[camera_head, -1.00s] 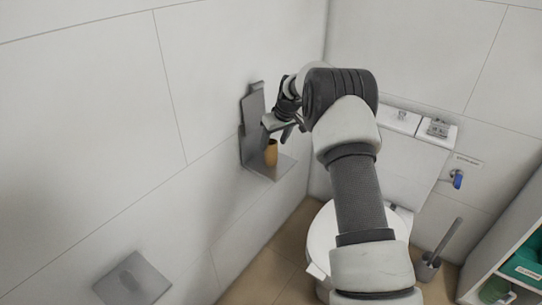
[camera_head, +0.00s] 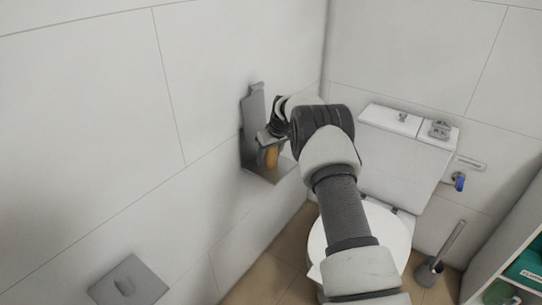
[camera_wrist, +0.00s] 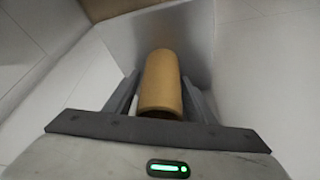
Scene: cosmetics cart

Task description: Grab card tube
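The card tube (camera_wrist: 161,82) is a tan-brown cylinder on the grey metal wall shelf (camera_head: 254,100). In the wrist view it lies between the two fingers of my gripper (camera_wrist: 162,92), with a finger on each side. A narrow gap seems to show beside the tube, so the fingers look open around it. In the head view the tube (camera_head: 271,157) is partly covered by my gripper (camera_head: 266,140), which is at the shelf. The fingertips are hard to make out there.
A white toilet (camera_head: 372,236) with its cistern stands right of the shelf, under my arm. A toilet brush (camera_head: 440,254) stands on the floor further right, near a shelf unit (camera_head: 506,262) with green items. A grey wall plate (camera_head: 129,283) is at lower left.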

